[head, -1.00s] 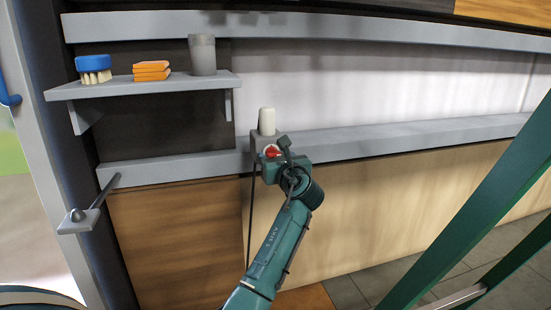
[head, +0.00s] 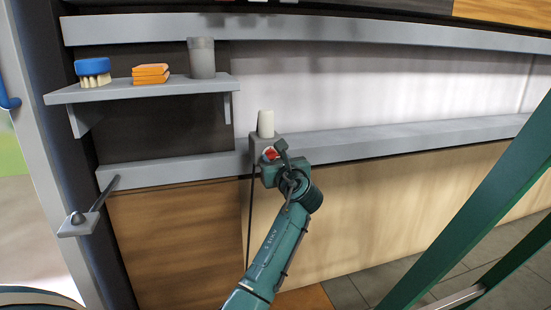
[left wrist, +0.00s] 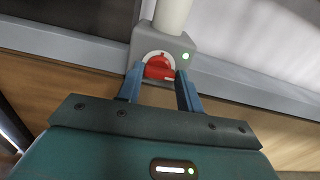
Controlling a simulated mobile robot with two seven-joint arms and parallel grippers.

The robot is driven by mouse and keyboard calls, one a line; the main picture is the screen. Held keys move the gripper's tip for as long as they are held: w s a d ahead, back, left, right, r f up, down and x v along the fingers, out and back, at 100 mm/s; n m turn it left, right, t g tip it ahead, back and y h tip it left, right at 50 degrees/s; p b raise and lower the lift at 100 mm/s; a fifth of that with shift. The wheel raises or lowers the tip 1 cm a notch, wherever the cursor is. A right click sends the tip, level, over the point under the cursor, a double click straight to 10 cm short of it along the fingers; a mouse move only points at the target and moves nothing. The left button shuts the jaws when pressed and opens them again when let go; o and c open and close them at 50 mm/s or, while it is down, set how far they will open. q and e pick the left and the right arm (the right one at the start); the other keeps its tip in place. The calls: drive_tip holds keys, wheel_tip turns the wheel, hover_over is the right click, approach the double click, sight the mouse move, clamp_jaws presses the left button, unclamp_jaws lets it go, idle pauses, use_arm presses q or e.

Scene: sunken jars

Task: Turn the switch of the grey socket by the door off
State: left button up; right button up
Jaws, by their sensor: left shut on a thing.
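The grey socket (left wrist: 188,45) is mounted on the grey rail and has a red rotary switch (left wrist: 159,67) on a white ring. A small green light glows at its right. A white plug (head: 266,123) stands up from its top, and the socket (head: 257,144) is partly hidden by my gripper in the head view. My left gripper (left wrist: 158,78) is at the socket's front, with its blue fingers on either side of the red switch, shut on it. The red switch (head: 269,154) shows just beside the gripper in the head view. My right gripper is not in view.
A shelf (head: 110,92) at the upper left holds a blue-topped brush (head: 93,67), orange blocks (head: 151,73) and a grey cup (head: 202,58). A lever-like fitting (head: 80,222) juts out at the left. A dark cord (head: 250,220) hangs below the socket.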

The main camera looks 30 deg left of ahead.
use_arm(q)
drive_tip(key=shift+r+n+p, duration=0.2)
drive_tip(key=shift+n+p, duration=0.1)
drive_tip(key=shift+p, duration=0.05)
drive_tip(key=n+p, duration=0.4)
drive_tip(key=n, duration=0.3)
drive_tip(key=shift+f+n, duration=0.1)
drive_tip(key=shift+n, duration=0.3)
drive_tip(key=n, duration=0.4)
drive_tip(key=shift+s+a+f+n, duration=0.1)
drive_tip(key=shift+n, duration=0.2)
drive_tip(key=n+b, duration=0.1)
drive_tip(key=n, duration=0.2)
drive_tip(key=shift+n, duration=0.4)
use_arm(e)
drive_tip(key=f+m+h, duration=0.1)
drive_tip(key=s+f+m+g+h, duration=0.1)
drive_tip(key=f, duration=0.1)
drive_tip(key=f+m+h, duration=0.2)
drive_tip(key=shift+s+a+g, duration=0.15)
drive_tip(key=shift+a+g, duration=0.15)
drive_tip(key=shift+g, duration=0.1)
use_arm(q)
drive_tip(key=shift+n+b, duration=0.3)
drive_tip(key=shift+n, duration=0.1)
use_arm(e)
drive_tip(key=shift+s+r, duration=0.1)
